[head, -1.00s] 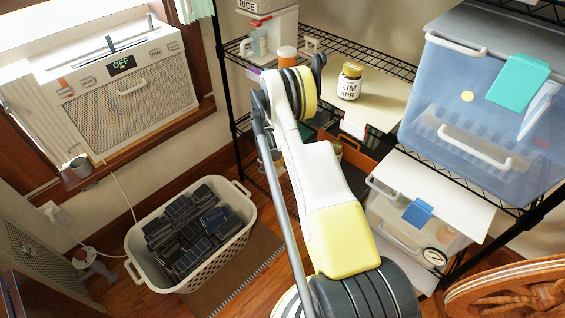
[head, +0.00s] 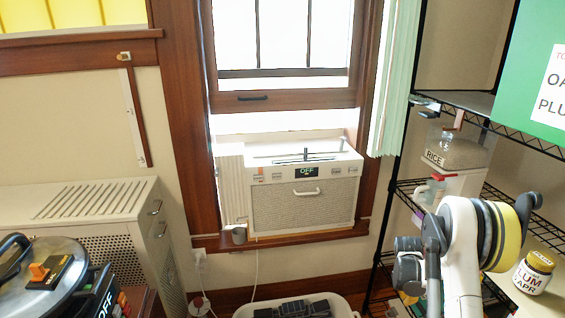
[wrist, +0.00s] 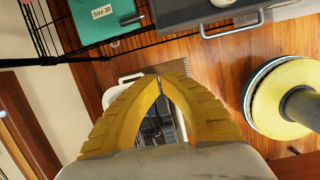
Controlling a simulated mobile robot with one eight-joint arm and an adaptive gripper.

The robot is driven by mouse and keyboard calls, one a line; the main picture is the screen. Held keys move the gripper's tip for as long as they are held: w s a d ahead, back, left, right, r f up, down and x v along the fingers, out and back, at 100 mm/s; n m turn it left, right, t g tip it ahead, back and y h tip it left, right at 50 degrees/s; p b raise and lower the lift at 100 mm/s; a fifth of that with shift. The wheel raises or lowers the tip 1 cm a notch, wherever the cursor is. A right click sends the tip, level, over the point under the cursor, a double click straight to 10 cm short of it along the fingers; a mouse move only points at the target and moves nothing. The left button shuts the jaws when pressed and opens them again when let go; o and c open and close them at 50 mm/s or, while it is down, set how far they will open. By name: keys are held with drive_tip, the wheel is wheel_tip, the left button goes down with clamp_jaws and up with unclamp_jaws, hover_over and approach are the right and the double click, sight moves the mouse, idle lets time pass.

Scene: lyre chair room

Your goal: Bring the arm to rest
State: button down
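My gripper (wrist: 160,80) shows in the wrist view with its two yellow fingers arched together and their tips meeting. Nothing is held between them; through the gap I see part of the white basket with dark items, below and beyond. In the head view my arm is folded at the lower right, in front of the wire shelf (head: 408,188). A dark grey wrist part hangs beside the white link there, and the fingers are hardly visible in that view.
A jar labelled plum (head: 533,272) stands on the shelf close to my arm. A rice dispenser (head: 455,158) is behind it. The laundry basket (head: 345,306) is on the floor below the window unit (head: 305,195). In the wrist view, a teal bin (wrist: 95,22) and a grey-lidded bin (wrist: 200,12) are near.

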drive_tip(key=s+a+r+m+t, duration=0.1)
drive_tip(key=s+a+r+m, duration=0.15)
drive_tip(key=a+r, duration=0.45)
drive_tip(key=s+a+r+m+t, duration=0.1)
drive_tip(key=a+r+m, duration=0.2)
drive_tip(key=r, duration=0.7)
drive_tip(key=s+a+r+m+t, duration=0.1)
drive_tip(key=a+r+m, duration=0.1)
drive_tip(key=a+r, duration=0.5)
drive_tip(key=s+a+r+m+t+y, duration=0.1)
drive_tip(key=s+a+r+m, duration=0.2)
drive_tip(key=s, duration=0.4)
drive_tip(key=s+a+r+m+t+y, duration=0.1)
drive_tip(key=s+a+r+m, duration=0.2)
drive_tip(key=s, duration=0.4)
drive_tip(key=s+a+r+m+t, duration=0.1)
drive_tip(key=s+a+r+m, duration=0.2)
drive_tip(key=s+a+m, duration=0.1)
drive_tip(key=s+a, duration=0.1)
drive_tip(key=s, duration=0.1)
drive_tip(key=shift+s+a+r+y, duration=0.25)
drive_tip(key=shift+s+a+y, duration=0.15)
drive_tip(key=shift+m, duration=0.25)
